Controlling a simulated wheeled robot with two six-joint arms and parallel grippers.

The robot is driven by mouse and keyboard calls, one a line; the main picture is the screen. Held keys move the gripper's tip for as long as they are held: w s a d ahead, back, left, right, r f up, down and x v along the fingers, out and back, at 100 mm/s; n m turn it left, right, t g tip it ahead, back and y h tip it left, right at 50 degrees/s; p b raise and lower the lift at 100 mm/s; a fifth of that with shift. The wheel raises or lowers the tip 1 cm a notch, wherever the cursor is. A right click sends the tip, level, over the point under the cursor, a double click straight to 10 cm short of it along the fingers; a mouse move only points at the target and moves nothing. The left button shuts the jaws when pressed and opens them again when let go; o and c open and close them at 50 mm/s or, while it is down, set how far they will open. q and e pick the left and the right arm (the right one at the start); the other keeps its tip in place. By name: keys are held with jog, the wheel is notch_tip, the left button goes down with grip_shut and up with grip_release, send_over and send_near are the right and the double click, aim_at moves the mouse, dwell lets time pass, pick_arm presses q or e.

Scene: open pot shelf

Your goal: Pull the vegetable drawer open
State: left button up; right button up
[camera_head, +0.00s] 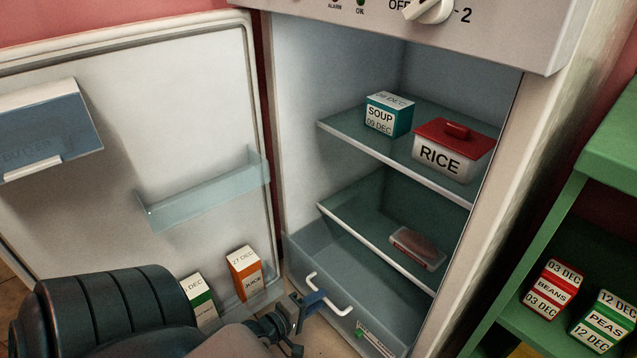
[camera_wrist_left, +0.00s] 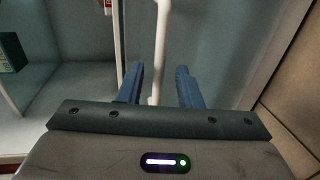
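The vegetable drawer (camera_head: 300,255) is the clear, bluish bin at the bottom of the open fridge, with a white bar handle (camera_head: 334,298) on its front. My left gripper (camera_head: 311,300) is at the handle's left part in the head view. In the left wrist view, its two blue fingers (camera_wrist_left: 159,88) stand apart on either side of the white handle bar (camera_wrist_left: 162,40), with a gap showing on both sides. My right gripper is in neither view.
The fridge door (camera_head: 130,130) stands open at the left, with a juice carton (camera_head: 243,271) in its low rack. Shelves above the drawer hold a soup box (camera_head: 389,115), a rice tub (camera_head: 446,153) and a small pack (camera_head: 418,247). A green shelf (camera_head: 530,235) stands at the right.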

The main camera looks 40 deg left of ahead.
pick_arm(q)
jog(key=p+v, duration=0.2)
jog(key=v, duration=0.7)
jog(key=shift+s+r, duration=0.15)
jog(key=shift+s, duration=0.25)
